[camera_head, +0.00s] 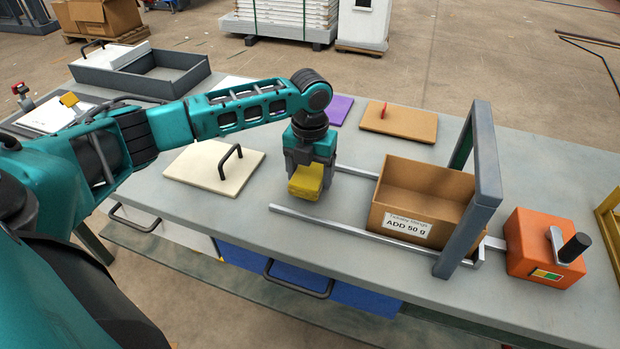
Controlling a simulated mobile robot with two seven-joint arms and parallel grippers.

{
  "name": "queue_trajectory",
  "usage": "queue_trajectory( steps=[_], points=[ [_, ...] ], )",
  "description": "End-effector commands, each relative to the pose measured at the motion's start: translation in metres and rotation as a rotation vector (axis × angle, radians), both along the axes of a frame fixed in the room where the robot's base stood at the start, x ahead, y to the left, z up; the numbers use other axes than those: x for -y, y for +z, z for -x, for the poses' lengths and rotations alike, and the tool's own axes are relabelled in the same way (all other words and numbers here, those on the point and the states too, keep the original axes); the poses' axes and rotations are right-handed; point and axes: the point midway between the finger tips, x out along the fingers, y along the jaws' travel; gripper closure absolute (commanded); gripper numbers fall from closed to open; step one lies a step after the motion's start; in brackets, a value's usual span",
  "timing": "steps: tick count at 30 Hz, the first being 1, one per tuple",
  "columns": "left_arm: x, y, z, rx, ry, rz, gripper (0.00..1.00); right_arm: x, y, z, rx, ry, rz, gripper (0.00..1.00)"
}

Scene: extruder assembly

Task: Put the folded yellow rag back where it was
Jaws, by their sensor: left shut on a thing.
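The folded yellow rag (306,182) is a small yellow block in the middle of the view. My left gripper (308,168) points down and is shut on the rag. The rag is at or just above the grey table (240,243); I cannot tell whether it touches. It is just left of the two metal rails, near the rear rail's left end. My right gripper is not in view.
A cardboard box (424,200) labelled "ADD 50 g" stands between the rails (350,226), beside a grey frame (482,180). An orange crank unit (543,250) is at right. Handled cream (213,169) and tan (399,123) boards lie nearby. A grey tray (140,77) stands back left.

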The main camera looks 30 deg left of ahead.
Motion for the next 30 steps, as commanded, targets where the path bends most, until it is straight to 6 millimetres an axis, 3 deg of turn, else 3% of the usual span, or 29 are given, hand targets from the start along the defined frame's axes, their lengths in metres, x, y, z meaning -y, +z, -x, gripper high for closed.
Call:
queue_trajectory(
  steps=[3,15,16,24,30],
  points=[
    [0.0,-0.0137,-0.0001,0.0,0.0,0.0,0.55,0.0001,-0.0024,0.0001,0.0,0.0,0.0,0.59],
    [0.0001,-0.0178,-0.0001,0.001,-0.001,0.0,0.55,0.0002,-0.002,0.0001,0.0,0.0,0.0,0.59],
    [0.0,-0.0182,-0.0002,0.001,-0.001,0.0,0.26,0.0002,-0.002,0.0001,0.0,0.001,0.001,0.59],
    [0.0,-0.0178,-0.0002,0.001,-0.001,0.0,0.01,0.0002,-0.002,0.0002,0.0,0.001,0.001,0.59],
    [-0.0001,-0.0175,-0.0003,0.001,-0.001,0.0,0.01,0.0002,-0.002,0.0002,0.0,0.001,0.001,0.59]
  ],
)
